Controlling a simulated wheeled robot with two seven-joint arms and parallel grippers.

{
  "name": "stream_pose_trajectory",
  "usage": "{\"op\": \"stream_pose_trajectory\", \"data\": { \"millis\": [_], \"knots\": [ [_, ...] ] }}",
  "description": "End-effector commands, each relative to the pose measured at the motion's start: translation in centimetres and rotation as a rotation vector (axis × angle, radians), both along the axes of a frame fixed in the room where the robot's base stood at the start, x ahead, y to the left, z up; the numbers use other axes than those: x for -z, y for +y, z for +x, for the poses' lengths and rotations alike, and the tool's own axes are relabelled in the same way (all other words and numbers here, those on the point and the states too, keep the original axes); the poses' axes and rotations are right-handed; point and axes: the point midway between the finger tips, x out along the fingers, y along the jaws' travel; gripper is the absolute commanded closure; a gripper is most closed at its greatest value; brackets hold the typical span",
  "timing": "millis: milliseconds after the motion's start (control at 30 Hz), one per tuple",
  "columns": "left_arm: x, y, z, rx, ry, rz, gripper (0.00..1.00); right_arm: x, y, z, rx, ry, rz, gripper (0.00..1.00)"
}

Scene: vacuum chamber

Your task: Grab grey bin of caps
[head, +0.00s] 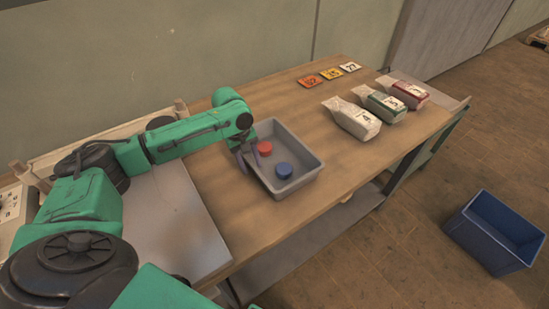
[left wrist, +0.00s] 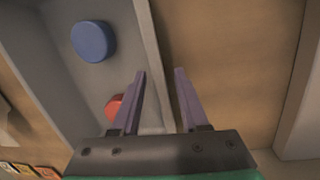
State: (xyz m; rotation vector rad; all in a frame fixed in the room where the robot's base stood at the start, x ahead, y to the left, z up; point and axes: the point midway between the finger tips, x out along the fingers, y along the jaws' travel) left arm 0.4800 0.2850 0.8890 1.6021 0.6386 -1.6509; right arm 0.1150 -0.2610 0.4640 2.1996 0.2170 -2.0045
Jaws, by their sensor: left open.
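The grey bin (head: 300,153) stands on the wooden table and holds a red cap (head: 265,148) and a blue cap (head: 284,171). My left gripper (head: 248,160) is at the bin's left wall, open. In the left wrist view, the open fingers (left wrist: 160,75) sit on either side of the bin wall (left wrist: 149,40), one over the inside and one over the outside, with a gap to the wall. The blue cap (left wrist: 93,41) and the partly hidden red cap (left wrist: 114,106) show inside. My right gripper is not in view.
Three small numbered cards (head: 330,74) lie at the table's back. Three packed bags (head: 352,119) lie to the right of the bin. A blue crate (head: 490,240) stands on the floor at the right. Bare table (head: 340,172) lies between the bin and the front edge.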

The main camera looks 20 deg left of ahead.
Motion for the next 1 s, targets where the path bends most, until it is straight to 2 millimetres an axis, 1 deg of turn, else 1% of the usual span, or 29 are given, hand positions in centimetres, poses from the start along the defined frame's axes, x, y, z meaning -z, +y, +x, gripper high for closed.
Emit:
{"op": "stream_pose_trajectory", "data": {
  "millis": [133, 167, 200, 233, 267, 1000],
  "knots": [
    [-0.01, 0.01, 0.02, 0.0, 0.0, 0.0, 0.56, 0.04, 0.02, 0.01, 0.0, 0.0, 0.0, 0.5],
    [-0.01, 0.01, 0.02, 0.0, 0.0, 0.0, 0.67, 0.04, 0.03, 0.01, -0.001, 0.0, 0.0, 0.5],
    [-0.02, 0.01, 0.02, 0.0, 0.0, 0.0, 0.83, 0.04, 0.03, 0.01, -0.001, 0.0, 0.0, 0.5],
    [-0.03, 0.01, 0.02, 0.0, 0.0, 0.0, 0.94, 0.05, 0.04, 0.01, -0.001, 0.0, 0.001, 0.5],
    [-0.03, 0.01, 0.02, 0.0, 0.0, 0.0, 1.0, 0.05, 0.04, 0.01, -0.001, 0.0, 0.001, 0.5],
    [-0.09, 0.04, 0.04, 0.001, -0.002, 0.0, 1.0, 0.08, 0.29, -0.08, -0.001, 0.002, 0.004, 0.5]
  ]
}}
